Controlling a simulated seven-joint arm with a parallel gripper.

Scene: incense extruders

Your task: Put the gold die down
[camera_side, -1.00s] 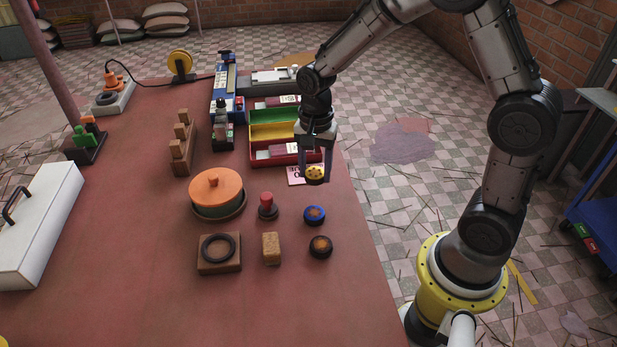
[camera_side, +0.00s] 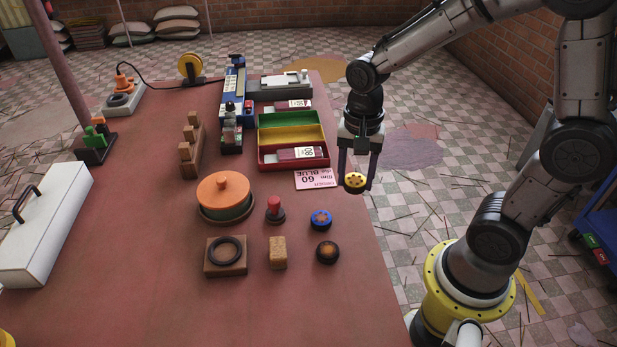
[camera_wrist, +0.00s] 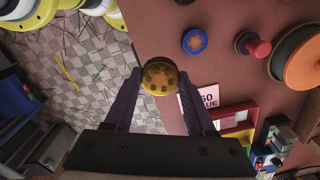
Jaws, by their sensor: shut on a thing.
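The gold die (camera_side: 355,181) is a small round disc with a dark rim and dark holes in its face. My gripper (camera_side: 356,178) is shut on it and holds it in the air by the table's right edge in the side view. In the wrist view the gold die (camera_wrist: 159,77) sits between the two fingertips of my gripper (camera_wrist: 160,82), with the table edge and the tiled floor behind it. The blue die (camera_side: 321,218) lies on the table (camera_side: 150,260), nearer the camera. It also shows in the wrist view (camera_wrist: 195,41).
A pink order card (camera_side: 315,179) reading "BLUE" and "60" lies left of my gripper. Red, yellow and green trays (camera_side: 265,160) stand behind it. The table's front is clear.

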